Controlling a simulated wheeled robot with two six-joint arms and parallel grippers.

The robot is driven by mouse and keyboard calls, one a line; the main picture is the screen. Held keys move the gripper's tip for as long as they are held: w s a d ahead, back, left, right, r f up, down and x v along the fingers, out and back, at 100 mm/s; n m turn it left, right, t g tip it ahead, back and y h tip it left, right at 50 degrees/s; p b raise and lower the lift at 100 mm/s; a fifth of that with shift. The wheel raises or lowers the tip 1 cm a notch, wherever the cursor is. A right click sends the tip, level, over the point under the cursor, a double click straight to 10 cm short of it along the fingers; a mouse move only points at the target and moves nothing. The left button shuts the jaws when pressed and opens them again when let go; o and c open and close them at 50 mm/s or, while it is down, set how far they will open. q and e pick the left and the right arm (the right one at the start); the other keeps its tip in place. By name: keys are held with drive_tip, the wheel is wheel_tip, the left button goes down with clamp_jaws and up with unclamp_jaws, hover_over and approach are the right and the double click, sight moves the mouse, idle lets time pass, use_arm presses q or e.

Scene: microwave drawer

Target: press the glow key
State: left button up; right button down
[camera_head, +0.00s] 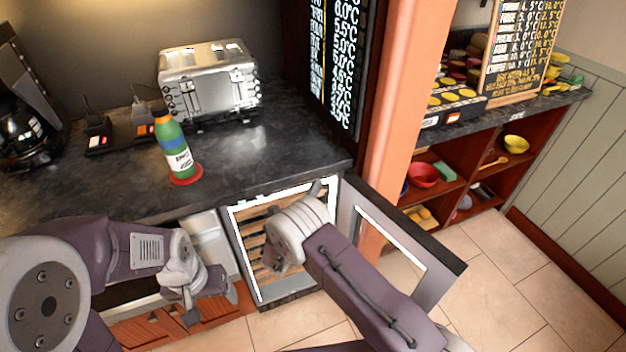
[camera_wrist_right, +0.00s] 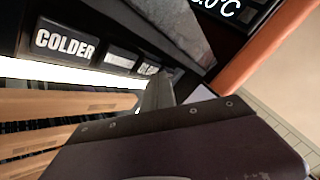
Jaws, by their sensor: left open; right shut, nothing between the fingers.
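The glow key cannot be told for certain. In the right wrist view a row of dark keys runs along the top of the lit cooler: one reads COLDER (camera_wrist_right: 65,40), a middle key (camera_wrist_right: 122,58) is too small to read, and a third key (camera_wrist_right: 148,69) is partly hidden by my fingers. My right gripper (camera_wrist_right: 158,90) is shut and empty, its tips at the third key; contact cannot be told. In the head view my right gripper (camera_head: 317,188) is at the cooler's top right corner. My left gripper (camera_head: 212,305) is open and empty, left of the cooler.
The cooler (camera_head: 243,245) has wooden shelves, and its door (camera_head: 440,262) stands open to the right. A green bottle (camera_head: 177,150) on a red coaster (camera_head: 186,177) and a toaster (camera_head: 215,85) stand on the dark counter (camera_head: 275,150). An orange post (camera_head: 388,110) rises right of the counter.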

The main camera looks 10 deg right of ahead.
drive_tip(key=shift+w+a, duration=0.1)
drive_tip(key=shift+w, duration=0.4)
idle(0.6)
idle(0.3)
drive_tip(key=shift+s+d+p, duration=0.2)
drive_tip(key=shift+s+p, duration=0.1)
drive_tip(key=shift+s, duration=0.5)
drive_tip(key=s+p, duration=0.1)
drive_tip(key=s, duration=0.1)
drive_tip(key=s+d+p, duration=0.1)
drive_tip(key=s, duration=0.1)
drive_tip(key=shift+s+d, duration=0.15)
drive_tip(key=shift+s, duration=0.25)
